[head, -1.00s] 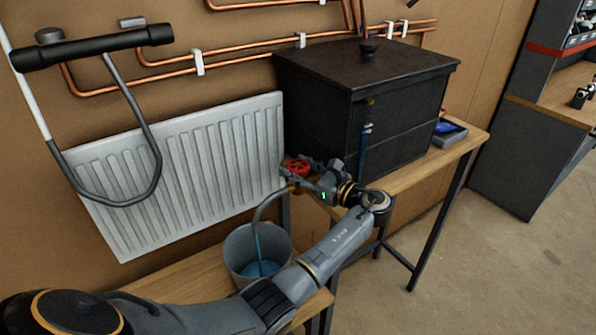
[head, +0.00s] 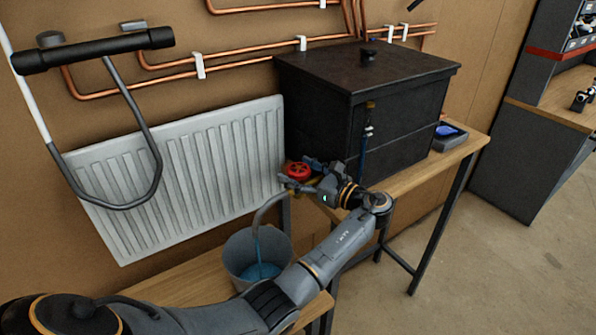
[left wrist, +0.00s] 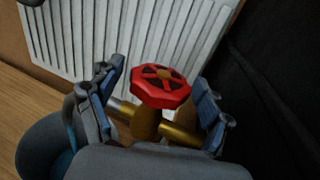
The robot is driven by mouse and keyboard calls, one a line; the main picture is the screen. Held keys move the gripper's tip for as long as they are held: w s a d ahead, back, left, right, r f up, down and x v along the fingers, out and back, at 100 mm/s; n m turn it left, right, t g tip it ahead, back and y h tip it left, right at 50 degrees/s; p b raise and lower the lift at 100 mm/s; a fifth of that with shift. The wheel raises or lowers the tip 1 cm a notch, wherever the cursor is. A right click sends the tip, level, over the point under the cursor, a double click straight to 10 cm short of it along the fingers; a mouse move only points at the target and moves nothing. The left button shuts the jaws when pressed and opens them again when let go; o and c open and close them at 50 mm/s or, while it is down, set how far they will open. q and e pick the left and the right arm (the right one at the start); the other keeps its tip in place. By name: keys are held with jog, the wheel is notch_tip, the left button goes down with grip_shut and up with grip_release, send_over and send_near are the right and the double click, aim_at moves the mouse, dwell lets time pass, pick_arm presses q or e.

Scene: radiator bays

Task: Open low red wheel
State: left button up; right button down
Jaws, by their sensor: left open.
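The low red wheel (head: 298,171) sits on a brass valve near the lower right corner of the white radiator. In the left wrist view the red wheel (left wrist: 161,86) stands on its brass body (left wrist: 160,128) between my two blue-padded fingers. My left gripper (head: 302,176) is open, with one finger to each side of the wheel. Gaps show between the fingers and the wheel's rim. A grey hose runs from near the valve down into a bucket (head: 236,262). Blue water shows in the bucket. My right gripper is out of view.
The white radiator (head: 190,175) hangs on the brown wall behind. A black lidded box (head: 400,115) stands on a wooden bench just right of the gripper. A small grey tray (head: 450,136) lies beside it. Copper pipes run along the wall above.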

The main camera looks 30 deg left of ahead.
aim_at(298, 168)
pick_arm(q)
notch_tip(298, 168, up, 10)
dwell(0.5)
jog(key=shift+f, duration=0.1)
dwell(0.4)
